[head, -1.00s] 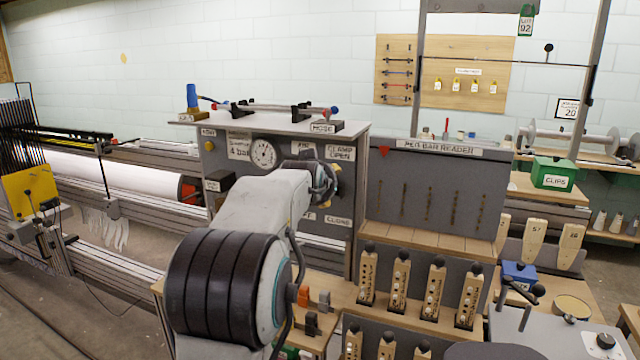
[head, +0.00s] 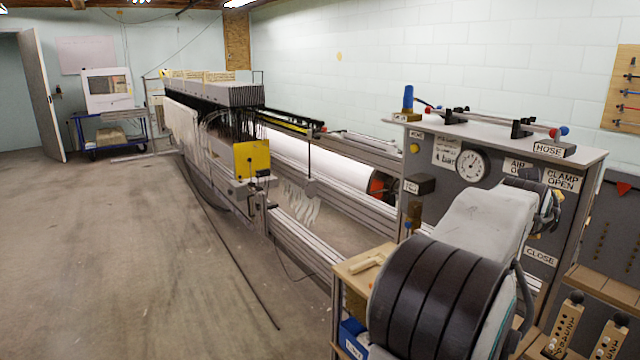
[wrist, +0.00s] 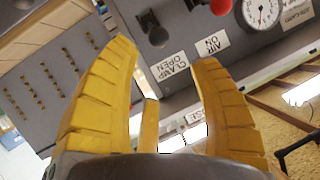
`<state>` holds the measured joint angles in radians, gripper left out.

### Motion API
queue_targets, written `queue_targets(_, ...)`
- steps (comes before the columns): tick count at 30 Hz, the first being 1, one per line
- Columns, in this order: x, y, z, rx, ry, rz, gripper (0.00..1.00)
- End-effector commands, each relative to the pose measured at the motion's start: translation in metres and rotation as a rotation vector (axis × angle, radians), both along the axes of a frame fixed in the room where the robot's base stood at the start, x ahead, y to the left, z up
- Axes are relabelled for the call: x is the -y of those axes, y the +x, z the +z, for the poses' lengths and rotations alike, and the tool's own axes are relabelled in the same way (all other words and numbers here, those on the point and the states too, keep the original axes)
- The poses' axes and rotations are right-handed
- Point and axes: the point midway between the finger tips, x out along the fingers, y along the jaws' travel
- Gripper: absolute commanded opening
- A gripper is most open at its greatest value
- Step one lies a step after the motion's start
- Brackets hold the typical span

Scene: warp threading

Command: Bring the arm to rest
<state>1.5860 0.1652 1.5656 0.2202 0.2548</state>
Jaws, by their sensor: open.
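Beyond the fingers is the grey control panel, with the CLAMP OPEN label (wrist: 171,67) and AIR ON label (wrist: 211,43) in the gap. No contact with the panel can be made out. In the head view my arm (head: 440,295) reaches from the lower right up toward the panel (head: 425,185), its wrist in front of the panel's right part. The fingers cannot be made out there.
A round gauge (head: 473,163) and a shelf with a hose bar (head: 490,122) are on the panel. The long loom frame (head: 310,225) with a yellow plate (head: 251,158) runs to the back. A blue cart (head: 108,135) stands far left. The floor (head: 120,250) at left is open.

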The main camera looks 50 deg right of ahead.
Motion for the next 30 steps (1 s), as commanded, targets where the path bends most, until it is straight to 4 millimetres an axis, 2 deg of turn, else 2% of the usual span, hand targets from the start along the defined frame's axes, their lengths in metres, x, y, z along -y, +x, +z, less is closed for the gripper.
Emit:
queue_targets(9, 0.0, 0.0, -0.001, -0.02, 0.005, 0.008, 0.56)
queue_targets(11, -0.003, 0.0, -0.009, -0.041, 0.04, 0.018, 0.56)
queue_targets(14, -0.015, 0.0, -0.033, -0.082, 0.147, 0.041, 0.56)
queue_targets(17, -0.039, 0.001, -0.083, -0.113, 0.316, 0.071, 0.56)
queue_targets(18, -0.051, 0.001, -0.104, -0.123, 0.388, 0.083, 0.56)
queue_targets(20, -0.072, 0.001, -0.135, -0.134, 0.493, 0.102, 0.56)
queue_targets(22, -0.101, 0.002, -0.164, -0.144, 0.608, 0.124, 0.56)
queue_targets(24, -0.134, 0.003, -0.185, -0.151, 0.709, 0.148, 0.56)
queue_targets(26, -0.164, 0.012, -0.198, -0.164, 0.787, 0.186, 0.56)
queue_targets(30, -0.233, 0.05, -0.211, -0.222, 0.925, 0.321, 0.56)
